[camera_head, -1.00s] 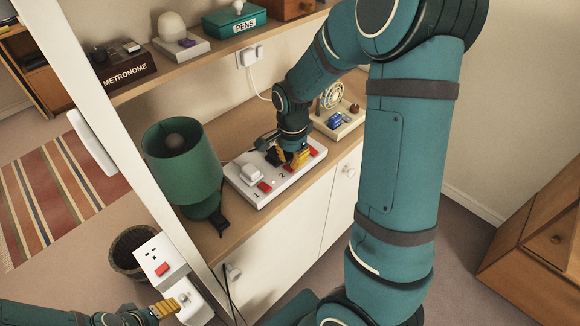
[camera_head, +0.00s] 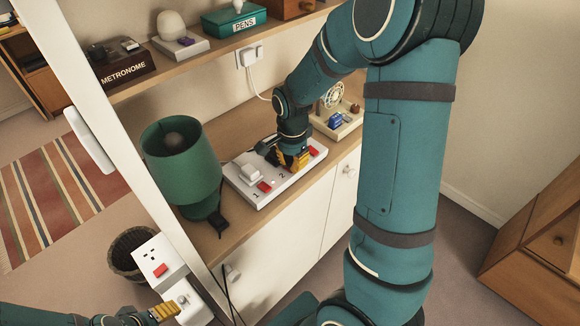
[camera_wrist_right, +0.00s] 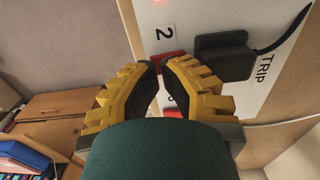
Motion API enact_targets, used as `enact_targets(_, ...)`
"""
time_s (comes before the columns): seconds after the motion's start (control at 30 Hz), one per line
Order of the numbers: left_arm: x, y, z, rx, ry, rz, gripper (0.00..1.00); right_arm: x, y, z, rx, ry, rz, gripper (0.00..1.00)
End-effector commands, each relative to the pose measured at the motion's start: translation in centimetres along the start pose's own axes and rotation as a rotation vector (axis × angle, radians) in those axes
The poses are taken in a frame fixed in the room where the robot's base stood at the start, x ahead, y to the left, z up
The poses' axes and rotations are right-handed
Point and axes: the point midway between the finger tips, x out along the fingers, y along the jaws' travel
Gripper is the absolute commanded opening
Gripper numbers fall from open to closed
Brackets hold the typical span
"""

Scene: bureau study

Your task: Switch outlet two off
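The white outlet strip (camera_head: 245,188) lies on the wooden cabinet top, with red switches and printed numbers. It also fills the upper right of the right wrist view (camera_wrist_right: 205,15). There, the red switch of outlet two (camera_wrist_right: 172,62) shows beside the label "2", partly hidden by my fingers; its tilt cannot be told.
A green lamp (camera_head: 182,165) stands left of the strip. A tray with small items (camera_head: 338,122) stands behind it on the right. A shelf (camera_head: 190,62) runs above, and a white socket box (camera_head: 160,262) is at the lower left.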

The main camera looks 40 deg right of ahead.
Motion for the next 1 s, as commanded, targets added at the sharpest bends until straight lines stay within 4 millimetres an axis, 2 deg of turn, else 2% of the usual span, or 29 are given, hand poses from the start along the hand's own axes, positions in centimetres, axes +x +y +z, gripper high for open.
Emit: enact_targets(1.0,0.9,-0.3,0.1,0.0,0.0,0.0,0.66,1.5,0.0,0.0,0.0,0.0,0.001,0.0)
